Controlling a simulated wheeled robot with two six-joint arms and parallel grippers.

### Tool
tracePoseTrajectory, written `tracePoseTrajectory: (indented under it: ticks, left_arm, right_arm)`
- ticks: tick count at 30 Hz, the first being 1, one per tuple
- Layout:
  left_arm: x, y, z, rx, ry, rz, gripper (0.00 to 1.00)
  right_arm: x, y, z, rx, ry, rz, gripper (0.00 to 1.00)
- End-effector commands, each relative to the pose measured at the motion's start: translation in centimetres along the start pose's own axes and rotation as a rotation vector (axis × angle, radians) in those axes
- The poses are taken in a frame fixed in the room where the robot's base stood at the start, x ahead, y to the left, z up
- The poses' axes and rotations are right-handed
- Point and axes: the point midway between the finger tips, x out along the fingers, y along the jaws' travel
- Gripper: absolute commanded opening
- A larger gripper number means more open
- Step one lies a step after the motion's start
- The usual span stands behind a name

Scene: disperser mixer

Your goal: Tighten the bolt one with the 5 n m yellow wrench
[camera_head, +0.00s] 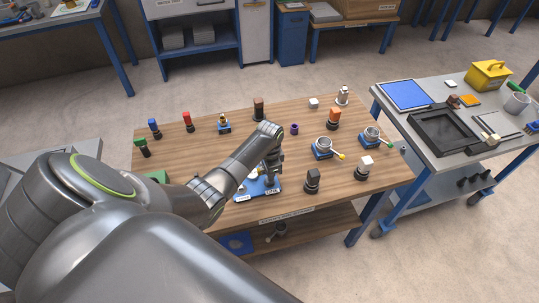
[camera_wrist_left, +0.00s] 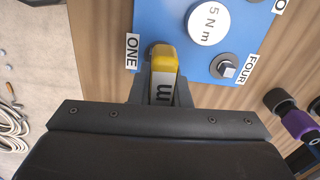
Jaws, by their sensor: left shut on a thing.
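In the left wrist view, my left gripper (camera_wrist_left: 160,92) is shut on the yellow wrench (camera_wrist_left: 164,58), which has a yellow head and a pale part with dark lettering between the fingers. The yellow head is over the edge of the blue plate (camera_wrist_left: 180,12), right beside the label ONE (camera_wrist_left: 132,50). Bolt one is hidden, so I cannot tell whether the wrench touches it. A white disc marked 5 N m (camera_wrist_left: 208,22) and a bolt by the label FOUR (camera_wrist_left: 226,69) are on the plate. In the head view, my left gripper (camera_head: 271,168) is over the blue plate (camera_head: 246,191). My right gripper is out of view.
The wooden table (camera_head: 225,155) holds several coloured-top pieces around the plate. Two grey cups on blue bases, one with a yellow-tipped handle (camera_head: 341,156) and one with a green-tipped handle (camera_head: 390,146), stand to the right. A side table (camera_head: 455,165) carries a black tray.

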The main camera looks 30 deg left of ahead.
Motion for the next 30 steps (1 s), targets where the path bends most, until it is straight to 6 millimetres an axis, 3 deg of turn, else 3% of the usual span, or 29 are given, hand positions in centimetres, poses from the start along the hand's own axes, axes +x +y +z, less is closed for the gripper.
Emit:
tracePoseTrajectory:
  ticks: [15, 30]
  left_arm:
    - [0.1, 0.1, 0.1, 0.458, -0.003, 0.003, 0.00]
    - [0.2, 0.1, 0.2, 0.563, -0.003, 0.005, 0.00]
  right_arm:
    - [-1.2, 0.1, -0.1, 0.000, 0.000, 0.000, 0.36]
    - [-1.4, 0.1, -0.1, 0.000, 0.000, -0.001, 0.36]
